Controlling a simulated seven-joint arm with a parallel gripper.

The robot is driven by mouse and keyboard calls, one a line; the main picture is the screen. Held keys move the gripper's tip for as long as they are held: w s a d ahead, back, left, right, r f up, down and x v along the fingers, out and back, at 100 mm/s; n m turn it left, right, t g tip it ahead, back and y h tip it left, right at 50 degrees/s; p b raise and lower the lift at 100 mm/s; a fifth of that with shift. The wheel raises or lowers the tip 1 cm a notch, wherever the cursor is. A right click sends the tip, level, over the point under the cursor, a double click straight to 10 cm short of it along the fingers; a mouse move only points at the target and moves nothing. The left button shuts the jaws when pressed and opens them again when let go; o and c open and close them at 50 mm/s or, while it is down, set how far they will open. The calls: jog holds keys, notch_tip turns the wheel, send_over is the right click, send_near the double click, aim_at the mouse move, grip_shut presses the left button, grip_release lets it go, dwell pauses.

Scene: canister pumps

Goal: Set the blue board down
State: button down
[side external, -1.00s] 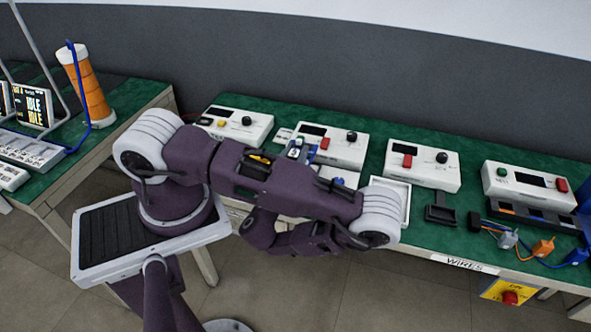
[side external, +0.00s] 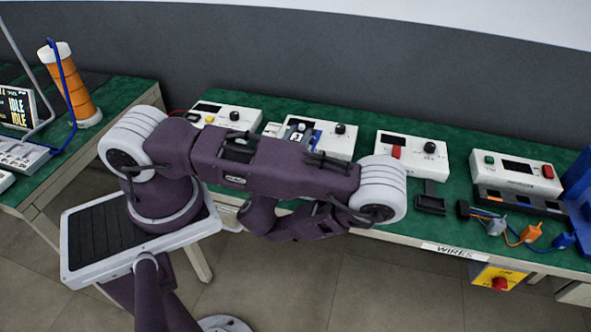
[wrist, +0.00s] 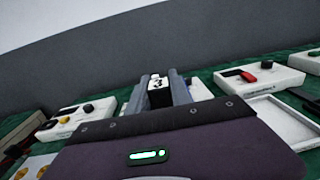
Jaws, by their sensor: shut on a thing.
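My gripper (wrist: 166,88) shows in the wrist view with its two grey fingers closed around a black and white block marked 3 (wrist: 159,92). In the side view this marked block (side external: 297,133) is in front of the second white box, and the blue board (side external: 317,134) shows as a patch beside it. A small blue edge of the board (wrist: 188,82) also shows by the right finger in the wrist view. Most of the board is hidden by my arm and gripper. I cannot tell whether its underside touches anything.
White control boxes with knobs and buttons line the green bench, including one at the left (side external: 226,117) and one to the right (side external: 411,153). A white tray (wrist: 283,120) lies at the right in the wrist view. A black holder (side external: 431,201) and coloured wire plugs (side external: 530,233) are farther right.

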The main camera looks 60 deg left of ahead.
jog(key=shift+s+a+f+n+y, duration=0.2)
jog(key=shift+s+a+f, duration=0.1)
jog(key=shift+s+a, duration=0.35)
jog(key=shift+s+a+f+n+y, duration=0.1)
jog(key=shift+s+a+f+y, duration=0.15)
jog(key=shift+s+a, duration=0.35)
jog(key=shift+d, duration=0.1)
notch_tip(320, 180, down, 10)
jog(key=shift+r, duration=0.15)
jog(key=c, duration=1.2)
grip_release()
jog(key=shift+o, duration=0.2)
jog(key=shift+f, duration=0.2)
